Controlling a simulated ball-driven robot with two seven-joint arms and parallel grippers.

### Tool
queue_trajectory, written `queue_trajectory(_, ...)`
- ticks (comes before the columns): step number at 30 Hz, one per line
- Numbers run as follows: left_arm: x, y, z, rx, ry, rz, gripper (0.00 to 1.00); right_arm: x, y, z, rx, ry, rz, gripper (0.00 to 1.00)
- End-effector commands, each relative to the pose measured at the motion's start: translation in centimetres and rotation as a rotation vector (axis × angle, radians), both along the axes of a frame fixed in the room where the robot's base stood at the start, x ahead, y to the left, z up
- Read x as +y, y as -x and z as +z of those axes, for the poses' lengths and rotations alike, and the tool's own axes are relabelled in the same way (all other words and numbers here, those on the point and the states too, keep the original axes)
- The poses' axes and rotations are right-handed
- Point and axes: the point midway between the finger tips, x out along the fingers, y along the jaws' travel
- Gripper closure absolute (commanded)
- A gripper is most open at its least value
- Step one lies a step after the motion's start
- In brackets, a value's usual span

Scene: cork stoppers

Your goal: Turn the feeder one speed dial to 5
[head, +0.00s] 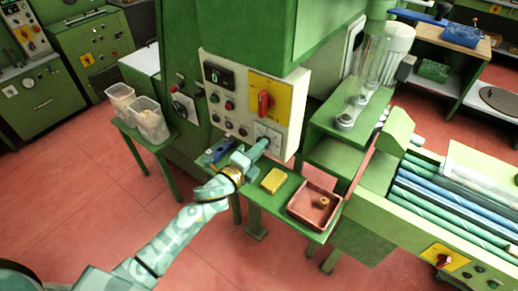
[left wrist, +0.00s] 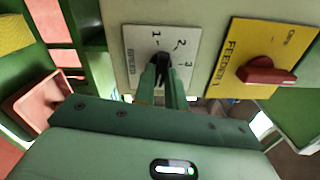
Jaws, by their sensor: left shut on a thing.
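The feeder one speed dial is a small black knob (left wrist: 161,60) on a pale plate (left wrist: 138,42); the plate also shows in the head view (head: 273,131). The numbers 1, 2 and 3 show around the knob in the left wrist view. The lower part of the scale is hidden by my fingers, and 5 is not visible. My left gripper (head: 261,145) is at the control panel, its two fingers shut on the knob. I cannot clearly read the knob's setting. My right gripper is not in view.
A yellow plate marked FEEDER 1 (left wrist: 240,82) with a red rotary switch (left wrist: 268,74) sits beside the dial. Below the panel, a green table holds a blue object (head: 219,150), a yellow block (head: 274,180) and a reddish tray (head: 300,214) with corks.

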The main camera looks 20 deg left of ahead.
Motion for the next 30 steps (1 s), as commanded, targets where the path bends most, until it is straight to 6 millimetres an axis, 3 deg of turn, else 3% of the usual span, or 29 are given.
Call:
queue_trajectory(9, 0.0, 0.1, -0.1, 0.001, -0.006, 0.000, 1.00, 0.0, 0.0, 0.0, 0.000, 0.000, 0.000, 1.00)
queue_trajectory(10, 0.0, 0.1, -0.2, 0.001, -0.006, 0.000, 0.85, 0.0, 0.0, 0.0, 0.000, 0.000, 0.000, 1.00)
queue_trajectory(12, 0.0, 0.0, -0.1, 0.001, -0.006, 0.000, 0.65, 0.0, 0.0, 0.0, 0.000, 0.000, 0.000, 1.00)
queue_trajectory(23, 0.2, 0.5, -0.2, 0.002, -0.004, 0.000, 0.65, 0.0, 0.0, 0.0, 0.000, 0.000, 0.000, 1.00)
queue_trajectory(26, 0.6, 1.8, -0.2, 0.002, -0.003, 0.000, 0.65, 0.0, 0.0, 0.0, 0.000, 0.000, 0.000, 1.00)
queue_trajectory(30, 1.8, 5.0, -0.3, 0.005, -0.003, -0.001, 0.65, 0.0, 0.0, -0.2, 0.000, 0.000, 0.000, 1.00)
